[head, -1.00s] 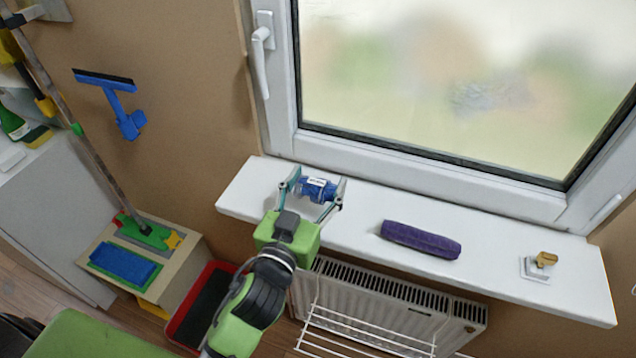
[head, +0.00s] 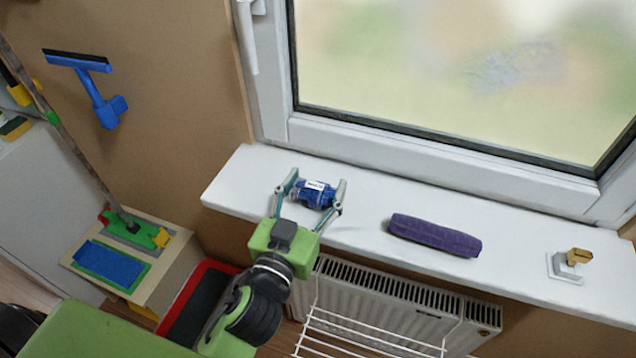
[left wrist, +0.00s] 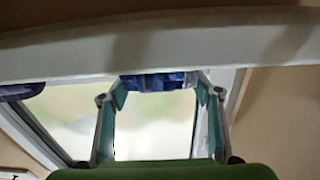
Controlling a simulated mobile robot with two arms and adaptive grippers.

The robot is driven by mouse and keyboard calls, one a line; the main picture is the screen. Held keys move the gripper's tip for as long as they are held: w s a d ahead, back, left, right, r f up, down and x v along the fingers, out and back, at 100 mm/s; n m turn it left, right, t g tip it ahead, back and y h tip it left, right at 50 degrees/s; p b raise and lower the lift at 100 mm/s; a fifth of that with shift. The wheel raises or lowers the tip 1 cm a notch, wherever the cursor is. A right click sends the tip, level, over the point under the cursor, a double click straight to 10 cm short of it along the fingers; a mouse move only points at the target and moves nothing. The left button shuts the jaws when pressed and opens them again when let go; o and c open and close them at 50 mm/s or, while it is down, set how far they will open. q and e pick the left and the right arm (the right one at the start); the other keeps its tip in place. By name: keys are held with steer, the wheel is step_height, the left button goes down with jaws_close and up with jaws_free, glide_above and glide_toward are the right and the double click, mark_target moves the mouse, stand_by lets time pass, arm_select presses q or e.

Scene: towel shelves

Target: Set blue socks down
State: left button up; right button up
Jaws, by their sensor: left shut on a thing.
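The blue socks (head: 316,194), a rolled bundle with a white label band, are at the left part of the white windowsill (head: 362,231). My left gripper (head: 312,197) has one finger on each side of them and is shut on them. In the left wrist view the blue socks (left wrist: 153,81) show between the two fingertips, partly hidden by the sill's edge (left wrist: 150,45). I cannot tell whether the socks touch the sill or hang just above it. My right gripper is not in view.
A purple rolled towel (head: 434,235) lies to the right on the sill, and a small white holder with a wooden top (head: 570,264) stands farther right. The sill between socks and towel is clear. A radiator (head: 395,300) with a white rack (head: 365,333) is below.

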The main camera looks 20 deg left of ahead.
mark_target(311, 194)
arm_select(q)
steer(key=shift+s+f, duration=0.15)
steer(key=shift+f, duration=0.1)
steer(key=o, duration=1.1)
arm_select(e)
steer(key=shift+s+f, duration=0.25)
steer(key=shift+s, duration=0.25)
arm_select(q)
steer(key=shift+r, duration=0.25)
steer(key=s+b, duration=0.1)
steer(key=s, duration=0.2)
steer(key=s+b, duration=0.1)
steer(key=s, duration=0.2)
steer(key=shift+s+a+f+b, duration=0.15)
steer(key=shift+a+f+b, duration=0.05)
steer(key=shift+b, duration=0.1)
steer(key=s, duration=0.3)
steer(key=s+p, duration=0.1)
steer(key=s, duration=0.1)
steer(key=shift+s+r, duration=0.2)
steer(key=shift+r, duration=0.2)
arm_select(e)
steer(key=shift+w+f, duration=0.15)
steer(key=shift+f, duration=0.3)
